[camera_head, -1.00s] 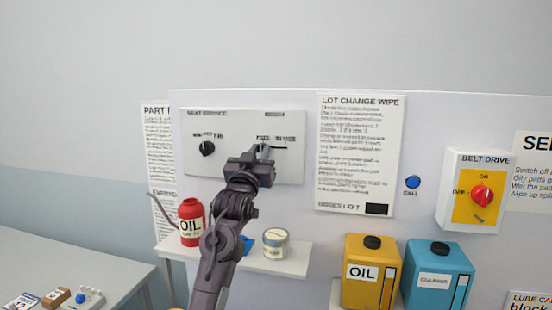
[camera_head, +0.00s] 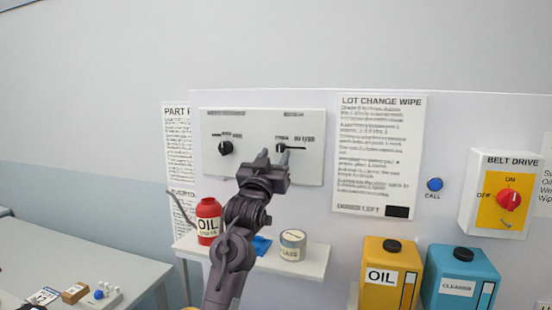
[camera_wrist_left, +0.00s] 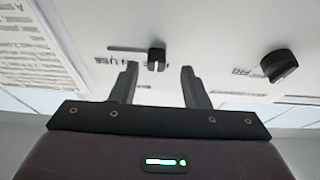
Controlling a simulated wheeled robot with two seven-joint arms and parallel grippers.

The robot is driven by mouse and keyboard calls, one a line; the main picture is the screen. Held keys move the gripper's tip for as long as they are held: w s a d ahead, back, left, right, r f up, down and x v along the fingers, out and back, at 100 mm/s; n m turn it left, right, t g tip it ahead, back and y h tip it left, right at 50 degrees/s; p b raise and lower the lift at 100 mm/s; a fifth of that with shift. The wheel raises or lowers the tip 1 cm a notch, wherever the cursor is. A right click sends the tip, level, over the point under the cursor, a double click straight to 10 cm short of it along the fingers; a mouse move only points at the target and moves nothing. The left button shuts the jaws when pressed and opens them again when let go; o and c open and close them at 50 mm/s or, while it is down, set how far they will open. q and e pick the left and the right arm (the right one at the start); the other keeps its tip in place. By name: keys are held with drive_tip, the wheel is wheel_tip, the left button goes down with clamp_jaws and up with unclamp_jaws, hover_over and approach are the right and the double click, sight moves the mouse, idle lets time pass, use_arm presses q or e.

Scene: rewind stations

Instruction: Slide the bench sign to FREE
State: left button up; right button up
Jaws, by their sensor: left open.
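The bench sign is a slider on a white panel (camera_head: 216,170). Its small black knob (camera_head: 281,147) is at the left end of a dark horizontal slot in the head view, with small labels above. In the left wrist view the knob (camera_wrist_left: 156,57) is at the slot's right end, and "USE" is readable near the other end. My left gripper (camera_head: 273,157) is open and empty in front of the panel. In the wrist view the knob shows between and just beyond its two fingertips (camera_wrist_left: 158,70), apparently untouched. My right gripper is not in view.
A black rotary knob (camera_head: 225,148) sits left on the same panel. A blue call button (camera_head: 435,184) and belt drive switch (camera_head: 509,199) are to the right.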

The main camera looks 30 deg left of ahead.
use_arm(q)
drive_tip(key=b+v, duration=0.2)
drive_tip(key=v, duration=0.3)
drive_tip(key=shift+s+f, duration=0.1)
drive_tip(key=shift+s, duration=0.15)
drive_tip(key=shift+f, duration=0.15)
